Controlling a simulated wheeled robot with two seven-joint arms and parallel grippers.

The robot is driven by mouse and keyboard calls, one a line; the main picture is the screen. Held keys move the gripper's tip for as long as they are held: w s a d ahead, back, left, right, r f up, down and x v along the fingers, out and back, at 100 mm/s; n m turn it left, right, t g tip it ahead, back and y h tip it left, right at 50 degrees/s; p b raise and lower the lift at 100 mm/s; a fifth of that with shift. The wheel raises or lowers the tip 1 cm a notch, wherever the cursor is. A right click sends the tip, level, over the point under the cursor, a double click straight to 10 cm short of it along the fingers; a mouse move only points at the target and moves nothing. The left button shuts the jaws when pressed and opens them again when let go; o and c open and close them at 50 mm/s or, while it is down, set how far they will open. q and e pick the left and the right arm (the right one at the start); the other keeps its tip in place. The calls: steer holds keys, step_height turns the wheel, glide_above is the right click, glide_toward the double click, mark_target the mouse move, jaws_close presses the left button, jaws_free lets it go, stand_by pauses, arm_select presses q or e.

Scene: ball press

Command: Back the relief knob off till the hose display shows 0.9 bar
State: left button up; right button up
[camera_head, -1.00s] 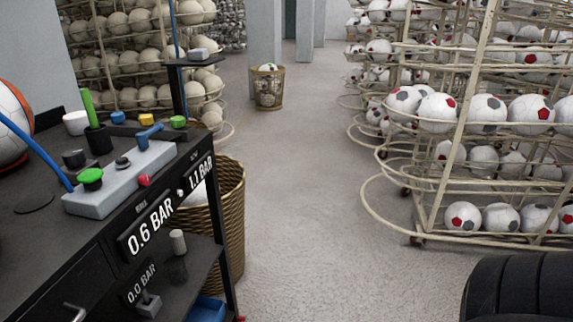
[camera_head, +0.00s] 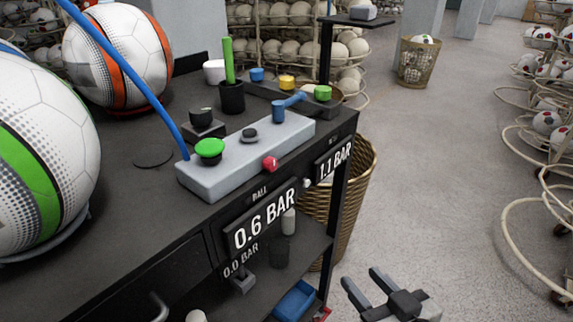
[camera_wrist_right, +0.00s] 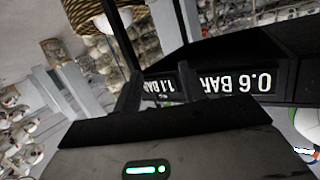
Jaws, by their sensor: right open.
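A grey control block (camera_head: 230,170) lies on the black cart top. It carries a green mushroom knob (camera_head: 209,150), a small black knob (camera_head: 249,134), a red knob (camera_head: 270,163) on its front edge and a blue lever (camera_head: 290,102). I cannot tell by label which one is the relief knob. On the cart's front, the display marked BALL (camera_head: 262,222) reads 0.6 BAR. The display to its right (camera_head: 334,160) reads 1.1 BAR; its label is too small to read. My right gripper (camera_head: 364,280) is open and empty, low in front of the cart, apart from the knobs. My left gripper is out of view.
Two large balls, one with green (camera_head: 40,165) and one with orange (camera_head: 118,55), stand on the cart's left. A blue hose (camera_head: 115,60) arches to the block. A wicker basket (camera_head: 350,195) stands behind the cart. Open floor lies right.

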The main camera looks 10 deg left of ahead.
mark_target(274, 165)
step_height(274, 165, up, 18)
steer(key=s+a+f+n+g+y+b, duration=0.1)
steer(key=s+n+g+y+b, duration=0.1)
steer(key=n+g+y+b, duration=0.45)
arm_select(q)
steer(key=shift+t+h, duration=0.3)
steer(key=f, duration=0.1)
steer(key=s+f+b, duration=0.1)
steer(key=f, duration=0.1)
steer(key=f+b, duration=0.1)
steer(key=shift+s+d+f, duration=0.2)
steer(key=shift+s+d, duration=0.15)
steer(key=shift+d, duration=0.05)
arm_select(e)
steer(key=w+a+t, duration=0.1)
steer(key=w+a, duration=0.1)
steer(key=a, duration=0.2)
steer(key=w+a+n+t+y, duration=0.1)
steer(key=w+a, duration=0.2)
steer(key=a, duration=0.2)
steer(key=w+a+t, duration=0.1)
steer(key=w+a, duration=0.2)
steer(key=a, duration=0.1)
steer(key=shift+w+a+r+n, duration=0.2)
steer(key=shift+w+r+n, duration=0.05)
steer(key=shift+r+n, duration=0.1)
jaws_close()
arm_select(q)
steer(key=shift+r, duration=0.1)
